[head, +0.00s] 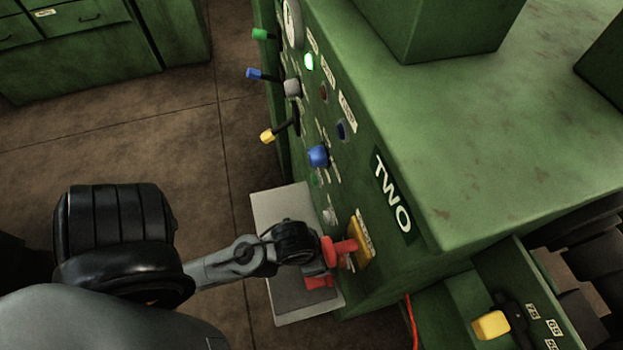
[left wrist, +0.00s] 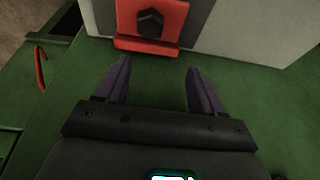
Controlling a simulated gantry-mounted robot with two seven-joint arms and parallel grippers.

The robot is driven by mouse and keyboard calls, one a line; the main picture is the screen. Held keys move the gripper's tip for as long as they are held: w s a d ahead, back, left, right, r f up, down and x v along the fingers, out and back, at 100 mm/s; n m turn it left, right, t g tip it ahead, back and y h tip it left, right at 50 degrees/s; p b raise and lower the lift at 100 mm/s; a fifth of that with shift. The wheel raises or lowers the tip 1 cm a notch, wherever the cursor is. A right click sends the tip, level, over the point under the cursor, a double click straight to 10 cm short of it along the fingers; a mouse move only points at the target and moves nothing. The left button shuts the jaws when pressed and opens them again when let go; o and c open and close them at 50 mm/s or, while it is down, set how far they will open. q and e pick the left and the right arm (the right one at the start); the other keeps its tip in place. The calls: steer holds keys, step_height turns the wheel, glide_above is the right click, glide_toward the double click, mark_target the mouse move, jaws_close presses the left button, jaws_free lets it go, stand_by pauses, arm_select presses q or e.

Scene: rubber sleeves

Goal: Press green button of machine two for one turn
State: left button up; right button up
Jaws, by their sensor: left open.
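Machine two (head: 450,150) is a green cabinet with a "TWO" plate (head: 393,195) on it. Its panel is seen at a steep angle. A small green round part (head: 315,181), possibly the green button, shows just below a blue knob (head: 318,155). Higher up is a bright green lit round part (head: 309,61). My left gripper (left wrist: 157,68) is open and empty in the left wrist view, over a green surface. In the head view my left arm reaches toward the lower panel, but its fingers cannot be made out. The right gripper is not in view.
A red knob (head: 345,246) stands out from a yellow plate (head: 361,238) low on the panel. Green, blue and yellow-tipped levers (head: 268,136) stick out at the upper left. A red bracket with a black bolt (left wrist: 151,23) lies beyond my fingertips. Open floor (head: 150,150) lies left.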

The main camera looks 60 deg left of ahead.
arm_select(q)
steer(key=shift+c, duration=0.4)
steer(key=shift+d, duration=0.1)
steer(key=c, duration=1)
jaws_close()
